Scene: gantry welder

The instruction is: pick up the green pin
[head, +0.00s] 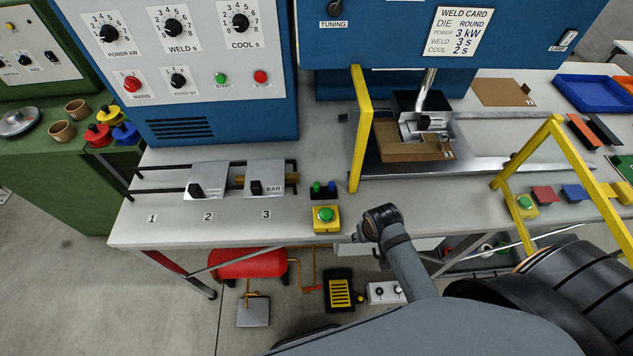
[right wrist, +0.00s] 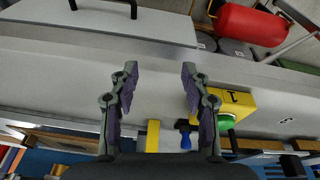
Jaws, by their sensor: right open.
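The green pin (head: 332,186) stands upright beside a blue pin (head: 317,187) in a small dark block (head: 325,196) on the bench, just behind the yellow button box. In the right wrist view the blue pin (right wrist: 185,141) shows by the right finger; I cannot make out the green pin there, and that finger may hide it. My right gripper (right wrist: 160,85) is open, with nothing between its fingers, over the front of the bench. In the head view my right arm's end is right of the block, its fingers mostly hidden. My left gripper is not in view.
The yellow box (head: 326,225) with a green button stands before the block. A yellow upright frame (head: 361,130) rises to its right, by the press. A sliding fixture (head: 265,180) lies left. The bench's front left is clear.

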